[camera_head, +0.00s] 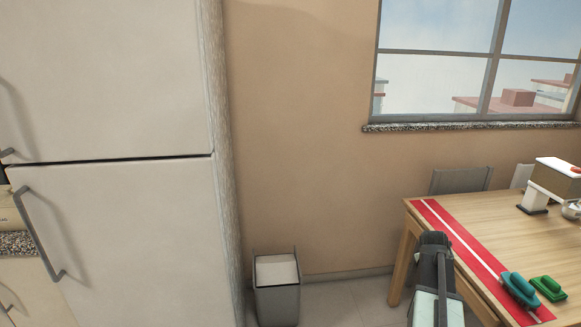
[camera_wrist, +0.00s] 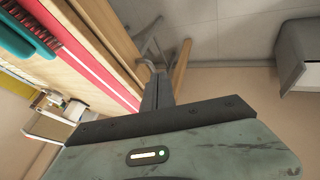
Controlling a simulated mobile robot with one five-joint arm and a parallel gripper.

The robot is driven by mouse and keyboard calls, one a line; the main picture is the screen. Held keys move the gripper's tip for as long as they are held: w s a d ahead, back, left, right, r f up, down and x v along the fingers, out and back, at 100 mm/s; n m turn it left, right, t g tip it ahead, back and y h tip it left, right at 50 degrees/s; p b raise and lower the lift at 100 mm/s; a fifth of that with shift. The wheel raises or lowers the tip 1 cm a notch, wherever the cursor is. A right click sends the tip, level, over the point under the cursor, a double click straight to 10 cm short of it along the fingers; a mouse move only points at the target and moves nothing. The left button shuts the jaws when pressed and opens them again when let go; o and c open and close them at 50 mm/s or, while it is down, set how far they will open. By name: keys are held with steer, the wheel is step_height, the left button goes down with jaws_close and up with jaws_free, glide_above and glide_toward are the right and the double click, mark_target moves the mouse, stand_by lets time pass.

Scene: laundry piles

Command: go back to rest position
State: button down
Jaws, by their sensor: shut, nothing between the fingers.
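My gripper (camera_head: 434,239) shows in the head view at the lower right, beside the near left edge of the wooden table (camera_head: 485,205). In the wrist view its dark fingers (camera_wrist: 157,92) are together and nothing shows between them. The gripper is shut and empty. The table's red strip with a white line (camera_head: 450,229) lies just right of my gripper. In the wrist view the red strip (camera_wrist: 95,45) shows at the upper left, and the picture is turned over.
A teal brush (camera_head: 520,289) and a green brush (camera_head: 548,288) lie on the table. A white and brown appliance (camera_head: 558,178) stands at the back. Grey chairs (camera_head: 460,180) are behind the table. A grey bin (camera_head: 277,288) stands beside the fridge (camera_head: 120,220). Floor between bin and table is clear.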

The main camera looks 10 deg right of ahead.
steer(key=w+a+r+n+t+y+p, duration=0.1)
steer(key=w+a+r+n+p, duration=0.2)
steer(key=a, duration=1.1)
steer(key=w+a+r+n+y+p, duration=0.1)
steer(key=w+a+r+y+p, duration=0.15)
steer(key=w+a, duration=0.7)
steer(key=s+a+r+g+p, duration=0.15)
steer(key=s+a, duration=0.25)
steer(key=a, duration=0.5)
steer(key=s+a+p, duration=0.2)
steer(key=s+a, duration=0.2)
steer(key=a, duration=0.5)
steer(key=s+a+m+g+y, duration=0.1)
steer(key=s+a+g, duration=0.1)
steer(key=s, duration=0.3)
steer(key=s+a+f+m+g+y, duration=0.1)
steer(key=s+a, duration=0.3)
steer(key=s, duration=0.1)
steer(key=shift+s+a+g, duration=0.3)
steer(key=shift+s+g, duration=0.05)
steer(key=shift+s, duration=0.05)
steer(key=shift+d+f, duration=0.1)
steer(key=shift+d, duration=0.05)
